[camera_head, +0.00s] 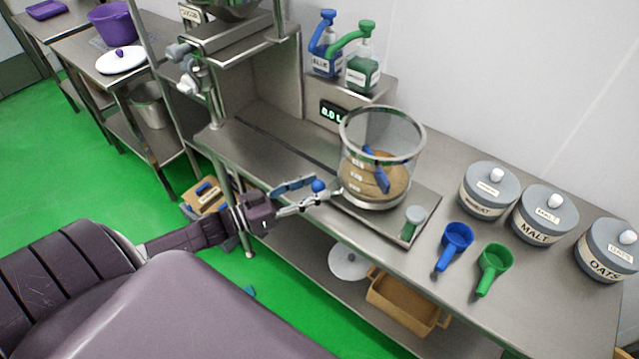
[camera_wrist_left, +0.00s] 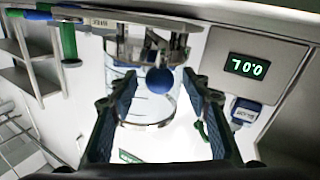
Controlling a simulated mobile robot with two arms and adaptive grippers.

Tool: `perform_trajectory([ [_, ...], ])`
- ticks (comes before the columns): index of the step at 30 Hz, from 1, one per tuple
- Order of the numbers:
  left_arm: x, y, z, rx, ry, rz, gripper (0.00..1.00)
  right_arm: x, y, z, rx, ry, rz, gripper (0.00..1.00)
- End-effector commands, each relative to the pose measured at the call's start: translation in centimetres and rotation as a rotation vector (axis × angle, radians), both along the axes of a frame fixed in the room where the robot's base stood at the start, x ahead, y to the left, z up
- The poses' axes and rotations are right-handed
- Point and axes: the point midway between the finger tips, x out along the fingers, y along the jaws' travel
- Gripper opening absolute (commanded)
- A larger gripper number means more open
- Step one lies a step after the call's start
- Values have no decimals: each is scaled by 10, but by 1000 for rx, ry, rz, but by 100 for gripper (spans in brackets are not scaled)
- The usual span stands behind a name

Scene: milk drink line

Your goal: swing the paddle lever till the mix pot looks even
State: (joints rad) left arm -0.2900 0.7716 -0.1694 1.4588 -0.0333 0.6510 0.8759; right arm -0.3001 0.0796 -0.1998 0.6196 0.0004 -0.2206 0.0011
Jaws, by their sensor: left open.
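The mix pot (camera_head: 408,133) is a clear cylinder with metal rims, standing on a steel tray. Brown, grainy contents fill its lower part, and a blue paddle (camera_head: 377,172) leans in them. Whether the contents are even is hard to tell. The paddle lever ends in a blue ball knob (camera_head: 319,186) at the pot's left side. My left gripper (camera_head: 312,192) is open at the knob. In the left wrist view the knob (camera_wrist_left: 160,80) sits centred between the spread fingers, with gaps on both sides. My right gripper is out of view.
A lit display (camera_head: 334,112) and blue (camera_head: 325,60) and green (camera_head: 362,72) pump bottles stand behind the pot. The bench's front edge is below my gripper.

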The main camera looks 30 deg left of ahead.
Motion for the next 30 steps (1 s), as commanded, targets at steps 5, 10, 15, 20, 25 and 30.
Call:
perform_trajectory([
  [5,13,-7,1,-1,0,0,44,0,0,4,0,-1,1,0],
  [10,17,-9,-1,0,2,1,44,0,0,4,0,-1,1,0],
  [15,17,-9,-1,0,2,1,44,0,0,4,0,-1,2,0],
  [20,17,-9,-1,0,2,1,30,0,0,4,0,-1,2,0],
  [25,17,-9,-1,1,2,1,11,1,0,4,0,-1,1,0],
  [30,17,-9,-1,1,1,1,0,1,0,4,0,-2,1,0],
])
